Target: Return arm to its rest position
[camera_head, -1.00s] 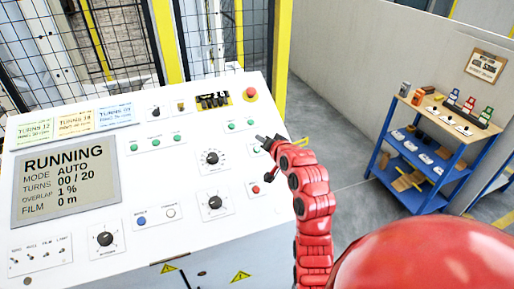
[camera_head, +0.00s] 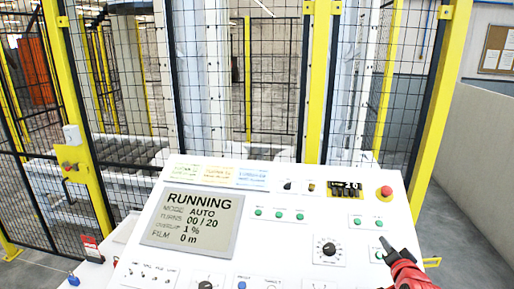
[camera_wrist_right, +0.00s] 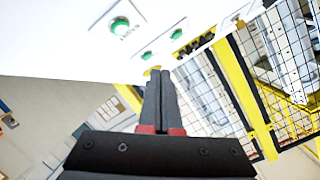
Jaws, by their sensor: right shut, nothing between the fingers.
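My right gripper (camera_head: 385,246) is at the right side of the white control panel (camera_head: 285,222) in the head view, with part of my red arm behind it at the lower right edge. Its dark fingers are together with nothing between them. In the right wrist view the gripper (camera_wrist_right: 160,75) points toward the panel's edge, below green buttons (camera_wrist_right: 120,26). Whether the fingertips touch the panel cannot be told. The panel's screen (camera_head: 192,220) reads RUNNING, AUTO, turns 00 / 20. My left gripper is not in view.
A red emergency button (camera_head: 386,191) sits at the panel's upper right. A yellow and black mesh fence (camera_head: 247,80) stands behind the panel. A grey wall (camera_head: 480,165) and open floor (camera_head: 465,255) lie to the right.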

